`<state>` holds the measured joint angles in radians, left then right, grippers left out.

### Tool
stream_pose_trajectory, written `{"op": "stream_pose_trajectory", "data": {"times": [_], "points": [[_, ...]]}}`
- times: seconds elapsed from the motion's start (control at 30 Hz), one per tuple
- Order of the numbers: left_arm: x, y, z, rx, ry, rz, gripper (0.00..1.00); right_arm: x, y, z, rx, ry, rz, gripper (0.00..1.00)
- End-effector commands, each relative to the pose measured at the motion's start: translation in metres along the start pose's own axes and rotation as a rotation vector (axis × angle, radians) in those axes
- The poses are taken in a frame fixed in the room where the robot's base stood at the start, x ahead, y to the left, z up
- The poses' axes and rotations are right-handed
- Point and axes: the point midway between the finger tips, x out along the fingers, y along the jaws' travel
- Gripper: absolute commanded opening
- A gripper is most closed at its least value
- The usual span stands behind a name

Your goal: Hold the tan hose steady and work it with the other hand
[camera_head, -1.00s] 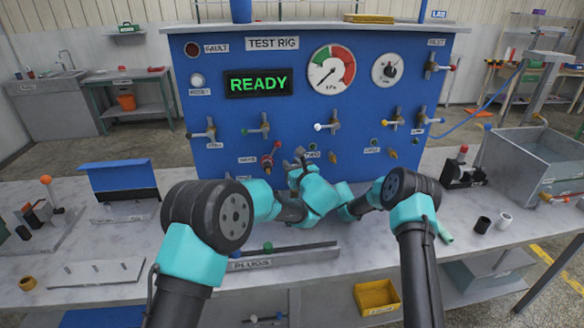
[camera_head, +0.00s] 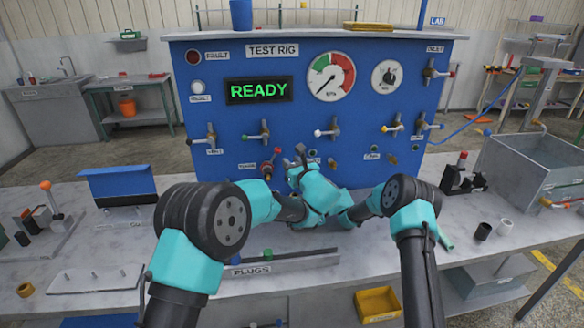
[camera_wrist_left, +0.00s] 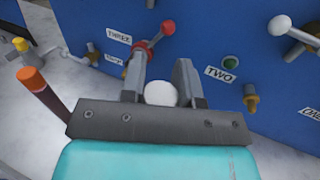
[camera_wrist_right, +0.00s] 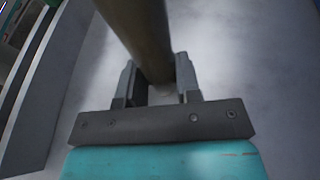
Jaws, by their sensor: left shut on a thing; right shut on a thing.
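In the head view my left gripper (camera_head: 298,158) points up in front of the blue panel's lower middle. In the left wrist view its jaws (camera_wrist_left: 162,82) are closed around a pale round thing (camera_wrist_left: 160,93), seen end-on. A brown tube with an orange end (camera_wrist_left: 42,92) leans left of these jaws; I cannot tell if it belongs to the held hose. In the right wrist view my right gripper (camera_wrist_right: 155,85) is shut on a thick tan hose (camera_wrist_right: 140,35), which runs up out of the picture. My arms hide the right gripper and most of the hose in the head view.
The blue test rig panel (camera_head: 290,120) stands close behind, with taps and stubs jutting out. A red-handled tap (camera_wrist_left: 152,42) is near the left jaws. A plugs rail (camera_head: 290,260) lies in front on the bench. A metal tank (camera_head: 525,165) stands right.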

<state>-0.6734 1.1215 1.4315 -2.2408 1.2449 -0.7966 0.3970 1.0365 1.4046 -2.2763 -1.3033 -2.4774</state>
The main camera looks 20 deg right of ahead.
Motion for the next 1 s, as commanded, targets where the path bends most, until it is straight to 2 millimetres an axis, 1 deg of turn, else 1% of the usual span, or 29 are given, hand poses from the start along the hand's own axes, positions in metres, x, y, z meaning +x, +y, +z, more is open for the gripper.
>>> {"op": "stream_pose_trajectory", "data": {"times": [0.17, 0.2, 0.5, 0.8, 0.87, 1.0], "points": [[0.0, 0.0, 0.0, 0.0, 0.0, 0.0, 0.07, 0.0, 0.0, 0.0, 0.0, 0.0, 0.0, 0.18], [0.0, 0.0, 0.0, 0.0, 0.0, 0.0, 0.07, 0.0, 0.0, 0.0, 0.0, 0.0, 0.0, 0.33], [0.0, 0.0, 0.0, 0.0, 0.0, 0.0, 0.07, 0.0, 0.0, 0.0, 0.0, 0.0, 0.0, 0.61], [0.0, 0.0, 0.0, 0.0, 0.0, -0.001, 0.07, -0.002, 0.0, 0.0, 0.0, 0.0, -0.001, 0.61], [0.0, 0.0, 0.0, 0.0, 0.0, -0.001, 0.07, -0.005, 0.0, 0.0, 0.0, 0.0, -0.001, 0.61], [0.0, 0.0, 0.0, 0.0, 0.0, -0.001, 0.07, -0.02, 0.0, 0.0, -0.002, 0.001, -0.002, 0.61]]}}
